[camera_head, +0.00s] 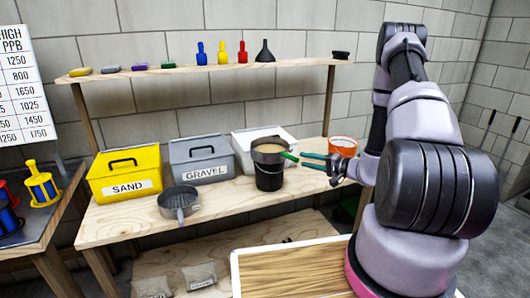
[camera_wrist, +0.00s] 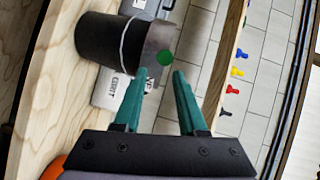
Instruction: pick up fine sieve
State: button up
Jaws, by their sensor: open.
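A metal sieve with a green handle (camera_head: 270,147) sits in the top of a black bucket (camera_head: 270,178) on the workbench. In the wrist view the sieve (camera_wrist: 156,42) shows beside the bucket (camera_wrist: 103,40), its green handle end (camera_wrist: 165,58) facing me. A second, grey sieve or pan (camera_head: 179,198) lies on the bench at the left front; I cannot tell which is finer from the mesh. My gripper (camera_head: 303,160) is open and empty, to the right of the bucket. In the wrist view its teal fingertips (camera_wrist: 160,75) are just short of the green handle end, either side of it.
Yellow SAND (camera_head: 125,165), grey GRAVEL (camera_head: 200,152) and white (camera_head: 245,140) boxes stand behind. An orange container (camera_head: 344,146) is close to my gripper. A shelf (camera_head: 205,70) with coloured funnels runs above. Free bench lies in front of the bucket.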

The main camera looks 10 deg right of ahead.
aim_at(285, 155)
jog(key=x, duration=1)
jog(key=shift+w+r, duration=0.1)
jog(key=shift+r, duration=0.05)
grip_shut()
